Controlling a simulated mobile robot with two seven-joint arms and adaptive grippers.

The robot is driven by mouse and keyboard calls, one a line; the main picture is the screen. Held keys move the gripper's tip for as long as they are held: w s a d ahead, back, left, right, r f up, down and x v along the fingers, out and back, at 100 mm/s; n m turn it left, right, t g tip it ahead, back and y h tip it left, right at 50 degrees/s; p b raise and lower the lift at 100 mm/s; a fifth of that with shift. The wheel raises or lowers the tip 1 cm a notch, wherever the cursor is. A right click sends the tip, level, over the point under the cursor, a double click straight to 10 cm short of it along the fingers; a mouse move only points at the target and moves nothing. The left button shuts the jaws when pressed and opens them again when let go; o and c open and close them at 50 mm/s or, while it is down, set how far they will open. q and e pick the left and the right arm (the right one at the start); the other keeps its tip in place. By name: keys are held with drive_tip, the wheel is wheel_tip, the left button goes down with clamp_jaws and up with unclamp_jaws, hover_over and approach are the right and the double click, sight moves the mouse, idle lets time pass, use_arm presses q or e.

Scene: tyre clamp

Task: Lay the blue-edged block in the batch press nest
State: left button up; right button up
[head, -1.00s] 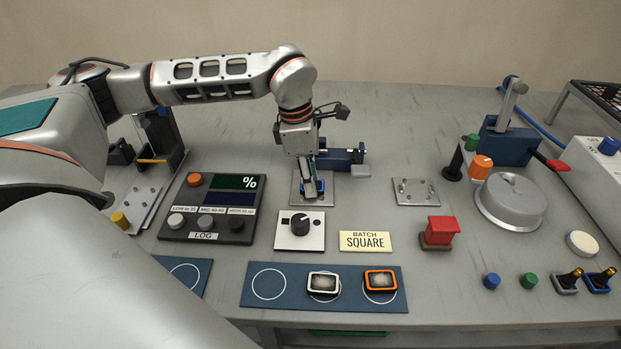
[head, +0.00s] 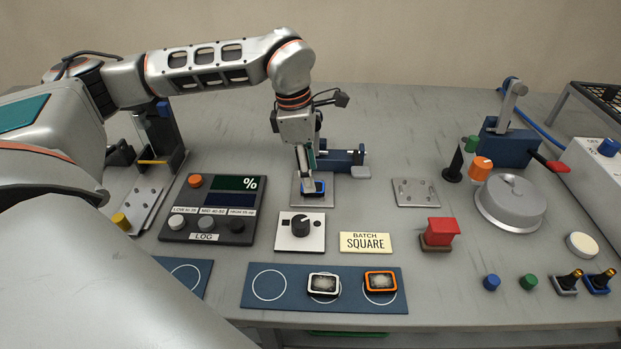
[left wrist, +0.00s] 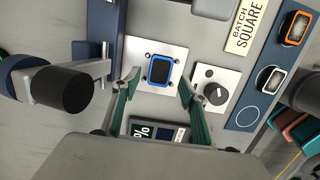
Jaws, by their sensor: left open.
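The blue-edged block (left wrist: 160,69) has a dark top and lies on the light metal nest plate (left wrist: 140,54), among small pins. In the head view the block (head: 319,187) shows partly behind my left gripper's fingers, on the nest plate (head: 326,201). My left gripper (head: 310,182) is just above and beside the block. In the left wrist view my left gripper (left wrist: 159,79) is open, its two green-padded fingers spread on either side of the block with gaps. My right gripper is not in view.
A blue press body (head: 342,158) stands close behind the nest. A dial panel (head: 300,231) and the "BATCH SQUARE" sign (head: 365,242) lie in front. A blue strip (head: 255,303) holds a white-edged block (head: 323,284) and an orange-edged block (head: 381,282). Bare table lies right of the nest.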

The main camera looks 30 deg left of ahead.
use_arm(q)
wheel_tip(320, 180, up, 9)
drive_tip(key=a, duration=0.1)
drive_tip(key=shift+s+p, duration=0.3)
drive_tip(key=shift+s, duration=0.1)
drive_tip(key=shift+a+f, duration=0.1)
